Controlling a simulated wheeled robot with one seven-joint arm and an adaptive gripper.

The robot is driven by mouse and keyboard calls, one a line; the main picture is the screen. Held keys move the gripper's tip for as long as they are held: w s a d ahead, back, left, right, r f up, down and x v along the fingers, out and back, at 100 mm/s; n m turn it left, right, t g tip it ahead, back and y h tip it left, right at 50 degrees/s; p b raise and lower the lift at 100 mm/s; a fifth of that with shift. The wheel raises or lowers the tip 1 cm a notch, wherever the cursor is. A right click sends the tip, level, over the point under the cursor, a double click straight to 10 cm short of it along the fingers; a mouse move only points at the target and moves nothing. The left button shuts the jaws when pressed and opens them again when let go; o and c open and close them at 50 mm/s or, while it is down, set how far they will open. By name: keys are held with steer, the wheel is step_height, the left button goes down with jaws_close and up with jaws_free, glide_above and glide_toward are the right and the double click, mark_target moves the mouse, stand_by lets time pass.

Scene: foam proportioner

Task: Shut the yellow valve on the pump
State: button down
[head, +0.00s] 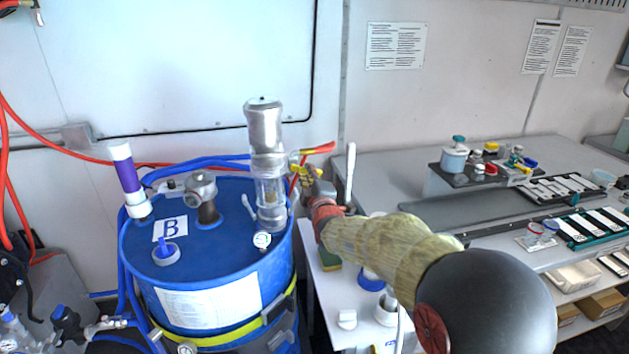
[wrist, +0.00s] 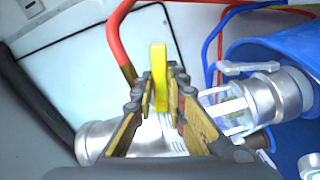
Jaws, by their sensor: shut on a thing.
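The pump (head: 265,150) is a silver cylinder with a clear section, standing on the blue drum marked B. The yellow valve handle (head: 304,158) sticks out at the pump's right side, where a red hose joins. In the wrist view the yellow handle (wrist: 159,75) stands upright between the fingers. My gripper (head: 308,178) reaches the valve from the right, and in the wrist view its fingers (wrist: 160,100) are closed about the handle. The pump body (wrist: 150,125) lies behind the fingers, partly hidden by them.
A red hose (wrist: 118,40) runs close beside the fingers. A grey bench (head: 390,165) with trays and small containers is to the right.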

steer(key=shift+r+n, duration=0.3)
steer(key=shift+n, duration=0.6)
steer(key=shift+r+n, duration=0.25)
steer(key=shift+n, duration=0.65)
steer(key=c, duration=2.1)
jaws_free()
steer(key=shift+o, duration=0.2)
steer(key=v, duration=1.2)
